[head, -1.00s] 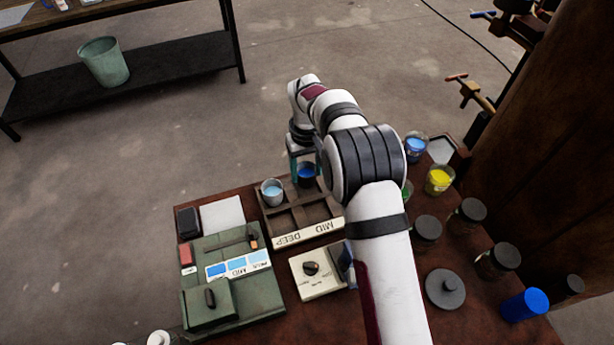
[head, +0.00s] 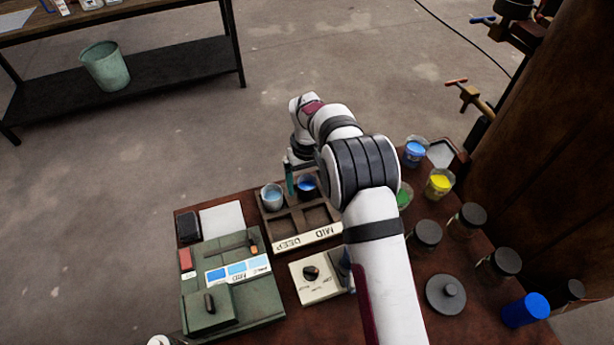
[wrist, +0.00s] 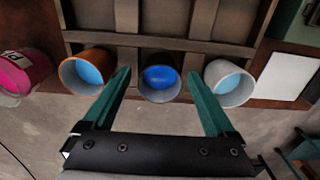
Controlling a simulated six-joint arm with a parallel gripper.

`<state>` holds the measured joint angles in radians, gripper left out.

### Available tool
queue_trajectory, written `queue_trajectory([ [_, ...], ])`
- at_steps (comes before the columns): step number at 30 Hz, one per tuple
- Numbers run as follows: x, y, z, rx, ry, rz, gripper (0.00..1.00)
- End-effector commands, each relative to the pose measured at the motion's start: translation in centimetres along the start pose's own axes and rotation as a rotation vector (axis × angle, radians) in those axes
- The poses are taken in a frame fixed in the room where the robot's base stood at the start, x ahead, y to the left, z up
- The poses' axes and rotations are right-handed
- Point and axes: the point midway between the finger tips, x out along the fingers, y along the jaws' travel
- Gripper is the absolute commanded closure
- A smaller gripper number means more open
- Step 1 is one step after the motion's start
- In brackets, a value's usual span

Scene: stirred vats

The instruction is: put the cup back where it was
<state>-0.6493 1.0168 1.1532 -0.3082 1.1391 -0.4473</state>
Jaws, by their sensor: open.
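In the wrist view the dark blue cup (wrist: 160,84) is centred between my fingertips, with gaps on both sides. My gripper (wrist: 161,88) is open, its teal fingers pointing at the tray. A cup of light blue liquid (head: 272,197) stands beside it on the left in the head view. The wrist view also shows an orange-rimmed light blue cup (wrist: 89,72) on the other side. My arm hides part of the tray in the head view.
A green colour-card device (head: 232,285) and a white dial box (head: 318,280) stand in front of the tray. Yellow (head: 439,184) and blue (head: 415,152) paint cups and several dark-lidded jars stand on the right. A pink cup (wrist: 22,75) shows in the wrist view.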

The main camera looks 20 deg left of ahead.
Motion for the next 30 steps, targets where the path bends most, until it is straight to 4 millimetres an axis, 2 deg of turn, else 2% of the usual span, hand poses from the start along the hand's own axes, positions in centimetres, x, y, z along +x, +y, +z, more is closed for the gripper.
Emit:
queue_trajectory([
  [2,-1.4,0.0,-0.1,0.0,0.004,0.001,0.09],
  [9,-8.2,0.0,-0.1,0.0,0.006,0.001,0.09],
  [12,-10.3,0.0,-0.1,0.0,0.004,0.001,0.09],
  [15,-11.5,0.0,-0.1,0.001,0.002,0.0,0.09],
  [20,-12.1,0.0,0.0,0.002,0.001,0.0,0.09],
  [22,-13.0,0.8,0.8,0.036,0.002,-0.004,0.09],
  [23,-13.8,1.5,1.7,0.068,0.003,-0.008,0.09],
  [26,-18.1,4.8,7.6,0.265,0.006,-0.032,0.09],
  [28,-20.9,6.5,14.2,0.458,0.008,-0.058,0.09],
  [29,-21.8,6.8,17.2,0.544,0.009,-0.068,0.09],
  [30,-22.5,6.8,21.3,0.659,0.01,-0.084,0.09],
])
